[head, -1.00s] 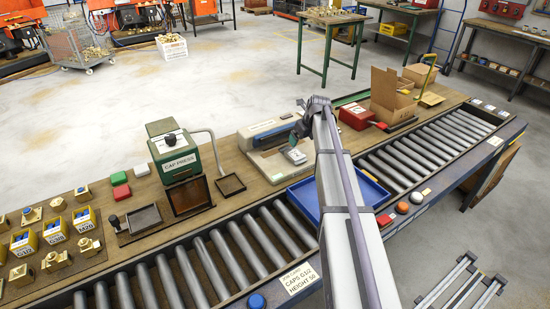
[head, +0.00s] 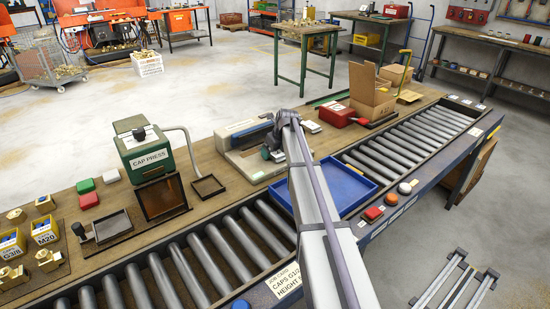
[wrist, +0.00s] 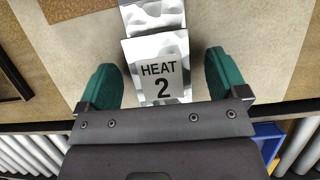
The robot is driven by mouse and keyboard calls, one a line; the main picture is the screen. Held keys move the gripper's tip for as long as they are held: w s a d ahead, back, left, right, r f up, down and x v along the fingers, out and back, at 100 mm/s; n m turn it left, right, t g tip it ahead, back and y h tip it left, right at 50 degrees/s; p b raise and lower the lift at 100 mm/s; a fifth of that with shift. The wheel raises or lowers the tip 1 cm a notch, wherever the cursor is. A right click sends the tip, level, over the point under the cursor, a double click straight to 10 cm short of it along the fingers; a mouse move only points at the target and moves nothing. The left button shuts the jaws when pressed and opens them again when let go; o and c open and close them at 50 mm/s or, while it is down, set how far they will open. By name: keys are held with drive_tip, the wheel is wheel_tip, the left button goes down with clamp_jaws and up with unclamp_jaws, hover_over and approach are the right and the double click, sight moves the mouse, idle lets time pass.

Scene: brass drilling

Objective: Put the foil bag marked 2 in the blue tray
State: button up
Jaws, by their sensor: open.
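The silver foil bag (wrist: 160,82), marked HEAT 2, lies below my gripper (wrist: 165,85) in the wrist view, between the two green fingers. The fingers are open, with a gap on each side of the bag. Another silvery piece (wrist: 153,17) lies just beyond it, cut off by the frame's top. In the head view my gripper (head: 272,153) is low over the bench beside the sealer-like machine, and my arm hides much of that spot. The blue tray (head: 368,196) stands on the conveyor right of my arm. Its corner shows in the wrist view (wrist: 266,132).
The green cap press (head: 146,152) and a small dark tray (head: 208,186) stand left of the gripper. A red box (head: 338,115) and an open cardboard box (head: 371,97) stand at the back right. Conveyor rollers run along the front. Red and white buttons line the near rail.

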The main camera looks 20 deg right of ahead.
drive_tip(key=shift+f, duration=0.25)
drive_tip(key=c, duration=1.2)
drive_tip(key=shift+o, duration=0.2)
